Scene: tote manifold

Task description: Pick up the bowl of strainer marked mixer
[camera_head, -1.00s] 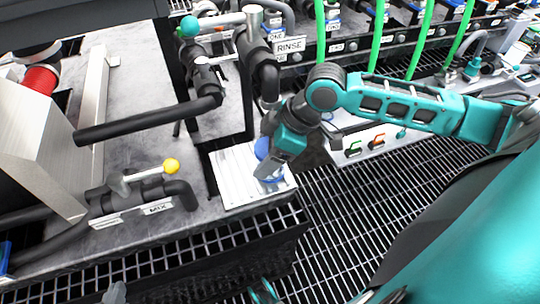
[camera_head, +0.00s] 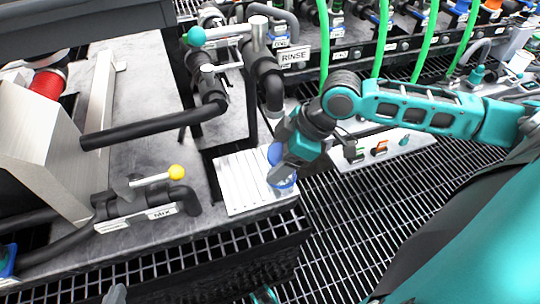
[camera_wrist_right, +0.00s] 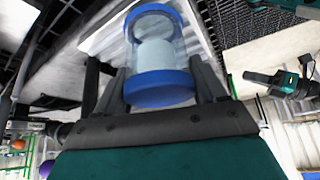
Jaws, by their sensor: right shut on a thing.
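A clear bowl with blue bands and a white core (camera_wrist_right: 155,55) is between the fingers of my right gripper (camera_wrist_right: 163,84). In the head view, the bowl (camera_head: 285,187) shows partly beneath my right gripper (camera_head: 288,170), at the right edge of a pale ridged plate (camera_head: 235,185). The gripper is shut on it. Whether the bowl touches the plate or hangs clear cannot be told. No "mixer" mark is readable on it. A small grey tip (camera_head: 115,294) at the bottom edge may be my left gripper; its jaws cannot be made out.
A pipe with a yellow-knobbed valve (camera_head: 150,190) labelled MIX stands left of the plate. Black pipes and a teal-knobbed valve (camera_head: 207,35) near a RINSE label rise behind. Green hoses (camera_head: 381,40) hang at the back. Open grating (camera_head: 370,215) lies at right.

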